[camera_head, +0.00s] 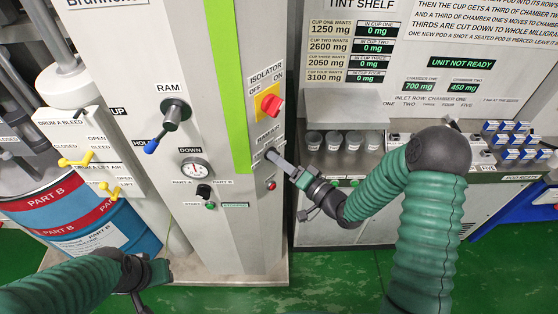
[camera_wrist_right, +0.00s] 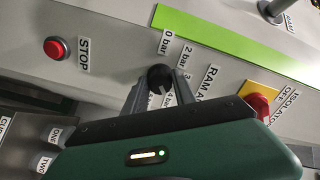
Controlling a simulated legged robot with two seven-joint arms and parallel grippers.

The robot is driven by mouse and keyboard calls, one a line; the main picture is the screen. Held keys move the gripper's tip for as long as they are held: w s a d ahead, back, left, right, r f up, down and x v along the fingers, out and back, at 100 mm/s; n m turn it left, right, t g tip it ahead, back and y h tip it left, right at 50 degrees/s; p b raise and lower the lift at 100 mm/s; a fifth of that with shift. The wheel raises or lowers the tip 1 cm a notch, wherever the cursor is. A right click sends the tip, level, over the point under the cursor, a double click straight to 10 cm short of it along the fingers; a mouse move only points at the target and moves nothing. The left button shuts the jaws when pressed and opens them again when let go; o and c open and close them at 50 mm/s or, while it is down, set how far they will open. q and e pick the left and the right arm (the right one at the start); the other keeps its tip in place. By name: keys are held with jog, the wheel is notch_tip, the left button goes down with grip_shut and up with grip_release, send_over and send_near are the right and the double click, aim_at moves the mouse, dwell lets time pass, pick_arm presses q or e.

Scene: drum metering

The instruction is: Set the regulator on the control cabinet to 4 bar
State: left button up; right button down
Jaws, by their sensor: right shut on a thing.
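The control cabinet (camera_head: 222,150) is the pale upright housing with a green stripe. My right gripper (camera_head: 272,155) reaches its right-hand face below the isolator. In the right wrist view, my right gripper (camera_wrist_right: 158,85) is shut on a round black regulator knob (camera_wrist_right: 160,76), one finger on each side. Small bar labels ring the knob; 0 bar (camera_wrist_right: 166,42) and 2 bar (camera_wrist_right: 186,56) are readable, others are partly covered by the fingers. The knob's pointer cannot be made out. My left gripper (camera_head: 150,274) is at the lower left, away from the cabinet controls; its jaws are unclear.
A red isolator handle (camera_head: 271,104) on a yellow plate sits just above my right gripper. A red stop button (camera_wrist_right: 56,47) is nearby. A ram lever (camera_head: 172,116) and a round gauge (camera_head: 195,168) are to the left. Cups (camera_head: 332,141) stand on the right-hand shelf.

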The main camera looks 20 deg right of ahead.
jog(key=shift+f, duration=0.1)
jog(key=c, duration=1.3)
grip_release()
jog(key=shift+o, duration=1.3)
jog(key=shift+w+d, duration=0.1)
jog(key=b+v, duration=0.3)
jog(key=v, duration=1.4)
jog(key=shift+w+f, duration=0.1)
jog(key=shift+w, duration=0.1)
